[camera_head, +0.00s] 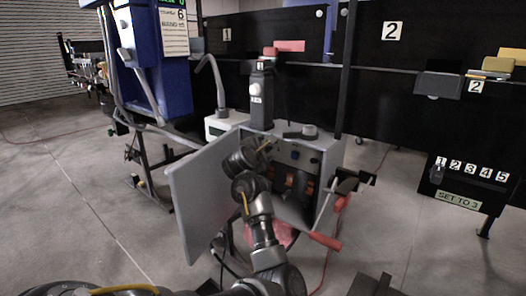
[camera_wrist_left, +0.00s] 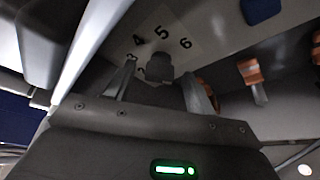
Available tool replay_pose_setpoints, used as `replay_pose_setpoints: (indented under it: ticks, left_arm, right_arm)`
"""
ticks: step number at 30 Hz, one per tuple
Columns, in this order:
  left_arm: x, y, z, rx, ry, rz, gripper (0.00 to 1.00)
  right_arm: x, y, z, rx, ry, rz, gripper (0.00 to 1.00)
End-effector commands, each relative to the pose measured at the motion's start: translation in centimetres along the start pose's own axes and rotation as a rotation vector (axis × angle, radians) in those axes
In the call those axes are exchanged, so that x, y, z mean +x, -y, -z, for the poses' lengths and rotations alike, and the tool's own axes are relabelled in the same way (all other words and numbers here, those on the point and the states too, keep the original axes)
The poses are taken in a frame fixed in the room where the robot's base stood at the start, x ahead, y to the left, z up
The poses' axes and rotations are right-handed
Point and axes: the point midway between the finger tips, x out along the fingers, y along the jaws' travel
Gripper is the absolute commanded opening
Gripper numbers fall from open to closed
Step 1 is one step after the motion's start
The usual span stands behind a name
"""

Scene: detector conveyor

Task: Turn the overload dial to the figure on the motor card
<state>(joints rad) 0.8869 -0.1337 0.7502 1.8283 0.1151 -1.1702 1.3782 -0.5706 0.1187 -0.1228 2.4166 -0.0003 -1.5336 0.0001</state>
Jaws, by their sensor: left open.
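The overload dial (camera_wrist_left: 160,65) is a small dark knob on a pale panel in the left wrist view, with the figures 4, 5 and 6 printed around its far side. Other figures are partly hidden by the gripper. Its setting cannot be read. My left gripper (camera_wrist_left: 157,75) is open, with one finger on each side of the knob; contact cannot be told. In the head view, my left gripper (camera_head: 266,147) reaches into the open grey cabinet (camera_head: 331,165) and hides the dial. A white card (camera_head: 173,30) showing a large 6 hangs on the blue machine; its smaller print is unclear.
The cabinet door (camera_head: 203,190) stands open left of my arm. A blue button (camera_wrist_left: 262,10) and orange-ended parts (camera_wrist_left: 250,70) are near the dial. A red-handled lever (camera_head: 325,241) sticks out right of the cabinet. A "SET TO 3" sign (camera_head: 459,200) hangs far right.

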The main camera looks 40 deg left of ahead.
Motion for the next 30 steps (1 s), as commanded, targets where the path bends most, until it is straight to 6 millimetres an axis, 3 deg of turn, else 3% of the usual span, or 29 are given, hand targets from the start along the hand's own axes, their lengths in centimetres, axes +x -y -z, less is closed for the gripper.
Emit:
replay_pose_setpoints:
  ticks: [2, 10, 30]
  left_arm:
    - [-0.01, 0.01, 0.0, 0.0, 0.0, 0.0, 0.47]
    - [-0.02, 0.03, 0.01, 0.0, 0.0, 0.001, 0.11]
    - [0.0, 0.23, 0.06, 0.028, 0.0, -0.009, 0.1]
  right_arm:
    - [0.0, 0.0, 0.0, 0.0, 0.0, 0.0, 0.0]
    - [0.01, 0.0, 0.0, 0.0, 0.0, 0.0, 0.0]
    - [-0.27, -0.01, -0.06, 0.0, 0.0, 0.0, 0.0]
